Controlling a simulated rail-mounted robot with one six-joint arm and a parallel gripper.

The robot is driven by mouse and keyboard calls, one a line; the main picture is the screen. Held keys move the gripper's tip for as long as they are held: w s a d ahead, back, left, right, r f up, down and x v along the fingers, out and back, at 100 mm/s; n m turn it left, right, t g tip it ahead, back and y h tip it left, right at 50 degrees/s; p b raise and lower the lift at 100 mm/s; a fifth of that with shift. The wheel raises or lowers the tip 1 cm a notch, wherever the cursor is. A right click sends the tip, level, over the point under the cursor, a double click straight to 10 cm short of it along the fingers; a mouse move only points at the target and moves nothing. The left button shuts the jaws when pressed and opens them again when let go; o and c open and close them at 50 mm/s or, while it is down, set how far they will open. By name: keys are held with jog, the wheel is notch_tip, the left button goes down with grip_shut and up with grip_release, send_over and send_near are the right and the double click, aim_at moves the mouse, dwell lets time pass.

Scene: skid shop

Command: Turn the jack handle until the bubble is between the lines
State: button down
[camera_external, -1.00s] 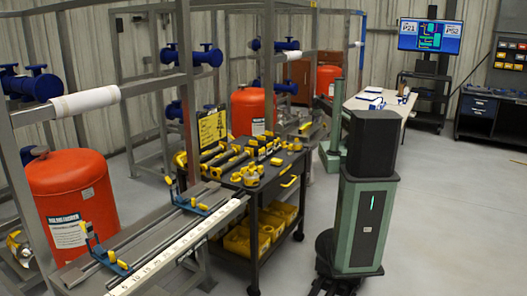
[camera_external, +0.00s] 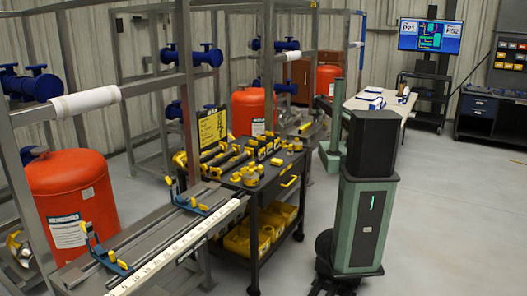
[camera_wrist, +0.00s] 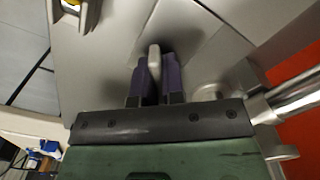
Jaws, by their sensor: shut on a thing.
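My gripper (camera_wrist: 156,78) shows in the wrist view, its two dark purple fingers shut on a light grey bar with a rounded end, which looks like the jack handle (camera_wrist: 154,62). The handle stands between the fingers, in front of a pale grey metal surface. No bubble or lines can be made out. In the external view my gripper is hidden behind my column.
In the wrist view a grey pipe (camera_wrist: 297,92) and an orange surface (camera_wrist: 299,68) lie close on the right. In the external view a black tool cart (camera_external: 272,188) stands left of my column, beside a steel frame (camera_external: 190,90). Open floor (camera_external: 450,220) lies to the right.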

jog(key=n, duration=0.4)
jog(key=shift+n, duration=0.3)
jog(key=c, duration=1.2)
grip_release()
notch_tip(320, 180, up, 7)
jog(key=p, duration=0.7)
jog(key=shift+r, duration=0.15)
jog(key=m, duration=0.3)
jog(key=shift+r+p, duration=0.2)
jog(key=shift+p, duration=0.1)
jog(key=m, duration=0.3)
jog(key=shift+r+m, duration=0.1)
jog(key=shift+m, duration=0.3)
